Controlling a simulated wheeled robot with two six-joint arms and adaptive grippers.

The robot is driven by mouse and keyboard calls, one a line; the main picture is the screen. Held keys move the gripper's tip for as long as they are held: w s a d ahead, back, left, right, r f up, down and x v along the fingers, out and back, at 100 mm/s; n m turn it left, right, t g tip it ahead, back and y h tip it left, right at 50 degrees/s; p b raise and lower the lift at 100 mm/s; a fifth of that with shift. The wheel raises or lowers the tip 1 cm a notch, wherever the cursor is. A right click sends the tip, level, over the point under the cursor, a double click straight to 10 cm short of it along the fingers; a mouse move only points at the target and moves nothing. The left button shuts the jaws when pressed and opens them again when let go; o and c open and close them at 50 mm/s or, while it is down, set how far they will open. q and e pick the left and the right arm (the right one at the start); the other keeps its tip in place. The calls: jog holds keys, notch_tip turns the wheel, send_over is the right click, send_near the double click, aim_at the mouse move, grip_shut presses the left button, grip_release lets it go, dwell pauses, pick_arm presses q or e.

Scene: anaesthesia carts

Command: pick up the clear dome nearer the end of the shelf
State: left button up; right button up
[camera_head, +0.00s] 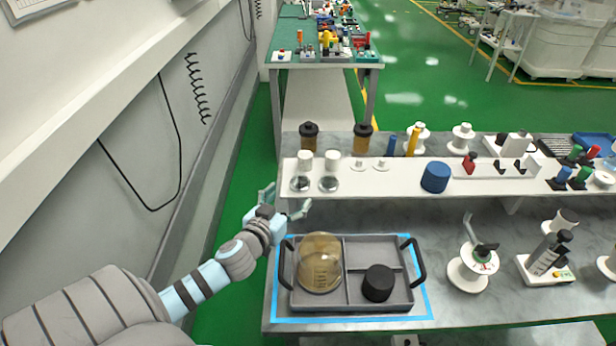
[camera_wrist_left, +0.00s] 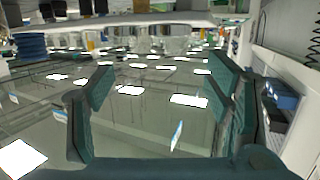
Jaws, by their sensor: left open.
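Two small clear domes with white upper parts stand side by side at the left end of the white shelf. The left one (camera_head: 300,184) is nearer the shelf's end; the other (camera_head: 328,184) is just right of it. My left gripper (camera_head: 286,203) is open and empty, in front of and a little left of the end dome, apart from it. Its two teal fingers are spread in the left wrist view (camera_wrist_left: 160,95), with nothing between them. Blurred clear shapes (camera_wrist_left: 173,45) show beyond them; I cannot tell which they are. My right gripper is not in view.
A grey tray (camera_head: 343,308) holds a larger clear dome (camera_head: 320,262) over a tan thing, and a black puck (camera_head: 378,283). Amber jars (camera_head: 309,137) stand behind the shelf (camera_head: 400,182). A blue cylinder (camera_head: 436,177) stands further right. The wall is close on the left.

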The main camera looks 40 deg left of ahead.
aim_at(298, 180)
pick_arm(q)
jog(key=w+a, duration=0.2)
jog(key=w, duration=0.1)
jog(key=shift+w+a+f+p, duration=0.1)
jog(key=shift+w+f+p, duration=0.1)
jog(key=shift+p, duration=0.15)
jog(key=p+x, duration=0.1)
jog(key=x, duration=0.5)
jog(key=shift+r, duration=0.1)
jog(key=shift+w, duration=0.3)
jog(key=shift+s, duration=0.15)
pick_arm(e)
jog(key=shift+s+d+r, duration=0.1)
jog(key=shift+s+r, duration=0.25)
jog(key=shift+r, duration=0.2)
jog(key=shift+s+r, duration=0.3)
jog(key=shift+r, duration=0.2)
